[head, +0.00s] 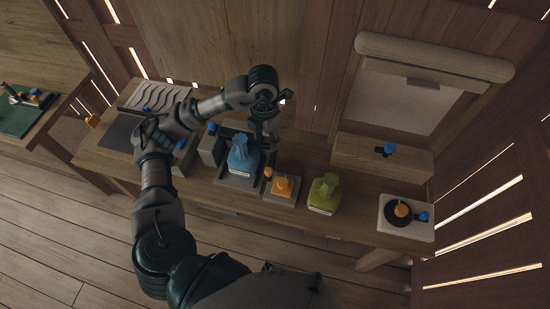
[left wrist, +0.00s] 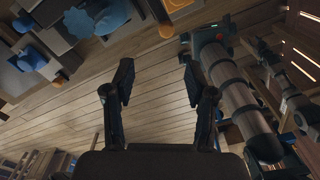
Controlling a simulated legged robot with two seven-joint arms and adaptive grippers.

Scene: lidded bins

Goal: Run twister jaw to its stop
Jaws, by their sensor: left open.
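A grey fixture (head: 207,150) with a blue knob (head: 212,128) stands on the bench behind and left of a blue sack-shaped piece (head: 240,158). I cannot tell for certain which part is the twister jaw. My left gripper (head: 266,132) hangs above the bench, just behind and right of the blue piece, and hides part of what lies behind. In the left wrist view my left gripper (left wrist: 155,85) is open with nothing between its fingers. Blue parts (left wrist: 78,22) and an orange part (left wrist: 180,5) lie beyond its fingers, towards the top.
An orange block (head: 283,187) and a green sack-shaped piece (head: 323,192) stand right of the blue one. A dial plate (head: 405,228) sits at the right end. A wooden box (head: 375,163) with a blue knob stands behind. A striped board (head: 158,95) lies at the left.

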